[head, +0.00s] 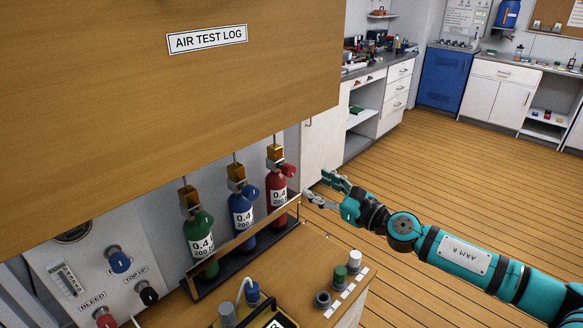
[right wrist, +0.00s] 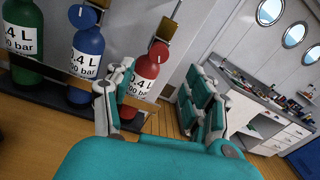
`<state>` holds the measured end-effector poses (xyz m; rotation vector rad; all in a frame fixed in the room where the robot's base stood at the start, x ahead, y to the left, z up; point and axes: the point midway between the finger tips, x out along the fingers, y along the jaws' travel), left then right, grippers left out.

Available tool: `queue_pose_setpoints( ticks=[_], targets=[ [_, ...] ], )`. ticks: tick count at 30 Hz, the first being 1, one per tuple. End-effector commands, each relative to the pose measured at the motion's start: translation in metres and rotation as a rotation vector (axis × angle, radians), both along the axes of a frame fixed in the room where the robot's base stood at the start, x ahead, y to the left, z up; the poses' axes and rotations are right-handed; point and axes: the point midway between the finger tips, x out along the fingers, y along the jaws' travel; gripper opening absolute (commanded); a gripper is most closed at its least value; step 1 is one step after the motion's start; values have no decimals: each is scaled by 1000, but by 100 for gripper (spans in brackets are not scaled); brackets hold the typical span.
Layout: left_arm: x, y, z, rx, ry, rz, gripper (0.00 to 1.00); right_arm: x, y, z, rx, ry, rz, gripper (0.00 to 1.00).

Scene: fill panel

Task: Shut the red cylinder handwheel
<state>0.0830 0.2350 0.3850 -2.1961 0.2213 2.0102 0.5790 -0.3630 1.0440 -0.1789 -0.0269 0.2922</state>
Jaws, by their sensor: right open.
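The red cylinder (head: 278,205) stands at the right end of a row of three, behind a low rail. Its red handwheel (head: 289,170) sticks out to the right near the top, below a brass fitting. In the right wrist view the red handwheel (right wrist: 159,52) is a round red knob facing me, left of the middle between the fingers. My right gripper (head: 317,187) is open and empty, to the right of the red cylinder and slightly lower than its handwheel. A gap shows between its fingertips and the handwheel. My left gripper is not in view.
A blue cylinder (head: 241,214) and a green cylinder (head: 201,240) stand left of the red one. A wooden board (head: 200,90) overhangs them. Small knobs stand on the wooden top (head: 300,250). The floor (head: 450,150) to the right is clear.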

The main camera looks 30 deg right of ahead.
Motion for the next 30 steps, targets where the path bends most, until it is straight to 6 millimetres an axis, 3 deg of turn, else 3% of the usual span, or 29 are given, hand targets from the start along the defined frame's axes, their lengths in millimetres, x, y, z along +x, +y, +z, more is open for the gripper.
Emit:
queue_pose_setpoints(
  ticks=[15, 21, 30],
  targets=[
    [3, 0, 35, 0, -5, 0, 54, 80, 24, 4, 2, -3, 1, 54],
    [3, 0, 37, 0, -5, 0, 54, 93, 29, 2, -1, -1, 1, 54],
    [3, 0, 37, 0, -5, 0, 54, 94, 30, 1, -1, -1, 2, 53]
  ],
)
